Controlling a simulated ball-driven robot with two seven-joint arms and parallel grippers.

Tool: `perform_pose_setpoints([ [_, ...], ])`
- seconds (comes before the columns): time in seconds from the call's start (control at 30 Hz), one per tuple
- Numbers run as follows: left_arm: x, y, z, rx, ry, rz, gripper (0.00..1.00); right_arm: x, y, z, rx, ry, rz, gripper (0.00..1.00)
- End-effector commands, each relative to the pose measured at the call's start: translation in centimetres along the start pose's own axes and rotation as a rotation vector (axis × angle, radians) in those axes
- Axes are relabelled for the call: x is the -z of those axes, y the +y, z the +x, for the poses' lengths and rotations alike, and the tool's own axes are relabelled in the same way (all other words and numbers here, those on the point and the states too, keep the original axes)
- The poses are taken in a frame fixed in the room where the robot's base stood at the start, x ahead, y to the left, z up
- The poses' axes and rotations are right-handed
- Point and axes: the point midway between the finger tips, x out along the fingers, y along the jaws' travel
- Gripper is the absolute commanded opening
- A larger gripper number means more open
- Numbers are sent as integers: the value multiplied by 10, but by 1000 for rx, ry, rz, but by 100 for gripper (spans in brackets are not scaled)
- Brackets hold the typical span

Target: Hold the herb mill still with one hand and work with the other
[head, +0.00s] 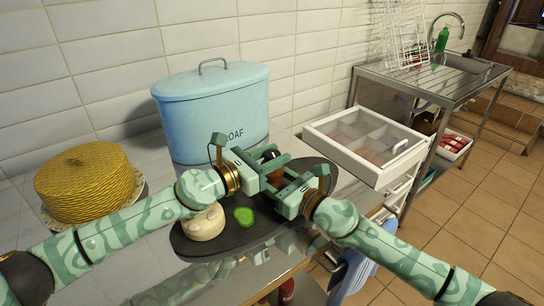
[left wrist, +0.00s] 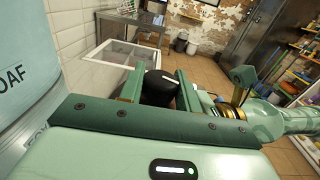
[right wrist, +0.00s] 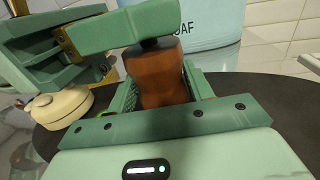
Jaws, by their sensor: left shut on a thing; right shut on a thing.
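The herb mill, with a brown wooden body (right wrist: 163,78) and a black top (left wrist: 159,86), stands on a dark oval board (head: 210,245). In the head view its black top (head: 271,153) shows between my grippers, which hide most of the rest. My left gripper (head: 262,162) is shut on the black top, with its fingers either side in the left wrist view. My right gripper (head: 279,180) is shut on the wooden body lower down. In the right wrist view, my left gripper crosses above the body and covers most of the top.
A blue loaf bin (head: 212,105) stands behind, a yellow woven stack (head: 84,182) left. A white compartment box (head: 345,160) is right, before a metal sink unit (head: 440,85).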

Motion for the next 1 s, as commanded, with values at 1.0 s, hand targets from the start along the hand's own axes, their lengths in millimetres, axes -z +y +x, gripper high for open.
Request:
perform_pose_setpoints([
  [1.0, 6, 1, -1, 658, 13, -2, 10, 3, 6, 0, -11, 4, 5, 25],
])
